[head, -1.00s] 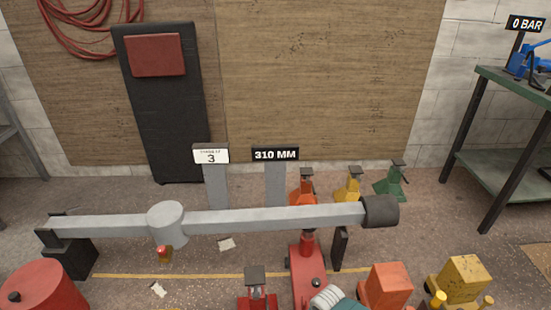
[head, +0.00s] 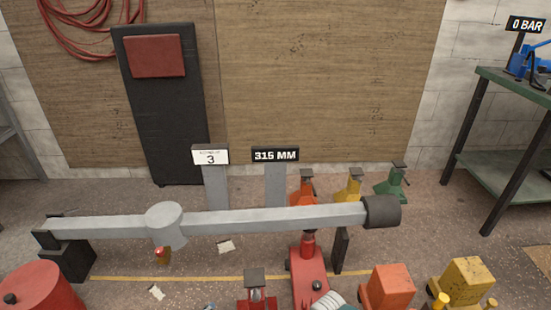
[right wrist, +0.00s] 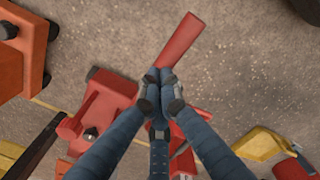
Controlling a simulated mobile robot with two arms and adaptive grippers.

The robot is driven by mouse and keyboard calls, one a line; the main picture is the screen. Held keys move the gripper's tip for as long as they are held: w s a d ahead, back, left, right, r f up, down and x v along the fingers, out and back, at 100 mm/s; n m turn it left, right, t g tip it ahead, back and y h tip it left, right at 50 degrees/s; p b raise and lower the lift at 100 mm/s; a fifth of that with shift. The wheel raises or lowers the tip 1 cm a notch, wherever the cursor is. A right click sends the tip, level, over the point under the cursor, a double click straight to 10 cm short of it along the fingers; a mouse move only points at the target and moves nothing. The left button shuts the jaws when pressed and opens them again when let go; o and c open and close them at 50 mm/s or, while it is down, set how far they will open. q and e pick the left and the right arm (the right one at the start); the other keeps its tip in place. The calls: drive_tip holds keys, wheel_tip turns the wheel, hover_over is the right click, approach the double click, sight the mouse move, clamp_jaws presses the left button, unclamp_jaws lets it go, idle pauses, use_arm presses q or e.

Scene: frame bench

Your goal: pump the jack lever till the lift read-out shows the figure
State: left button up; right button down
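The lift read-out (head: 275,155) shows 315 MM. A red jack (head: 308,278) stands on the floor under the right part of a long grey beam (head: 265,218); its body also shows in the right wrist view (right wrist: 104,112). In that view my right gripper (right wrist: 160,80) has its blue fingers closed around the red jack lever (right wrist: 183,40), whose end sticks out past the fingertips. In the head view only a grey and teal bit of my right arm shows at the bottom edge. My left gripper is not clearly visible.
A red round tank (head: 45,288) is at lower left. A green bench (head: 510,88) stands at right.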

wheel_tip(320, 180, up, 3)
drive_tip(key=p, duration=0.3)
drive_tip(key=shift+s+f, duration=0.1)
drive_tip(key=shift+f, duration=0.05)
use_arm(q)
drive_tip(key=s+a+f+g+y, duration=0.1)
drive_tip(key=s+a+f+g, duration=0.15)
drive_tip(key=s, duration=0.35)
drive_tip(key=s+a+f+g, duration=0.1)
drive_tip(key=s+f+g, duration=0.1)
drive_tip(key=s+g, duration=0.3)
use_arm(e)
drive_tip(key=shift+r+p, duration=0.3)
drive_tip(key=shift+p, duration=0.05)
wheel_tip(320, 180, up, 3)
drive_tip(key=p, duration=0.2)
drive_tip(key=shift+f+p, duration=0.2)
drive_tip(key=shift+p, duration=0.1)
use_arm(q)
wheel_tip(320, 180, down, 14)
drive_tip(key=p, duration=0.2)
drive_tip(key=shift+s+f+t, duration=0.25)
drive_tip(key=shift+s+t, duration=0.1)
drive_tip(key=shift+s, duration=0.1)
use_arm(e)
wheel_tip(320, 180, up, 2)
drive_tip(key=shift+r, duration=0.25)
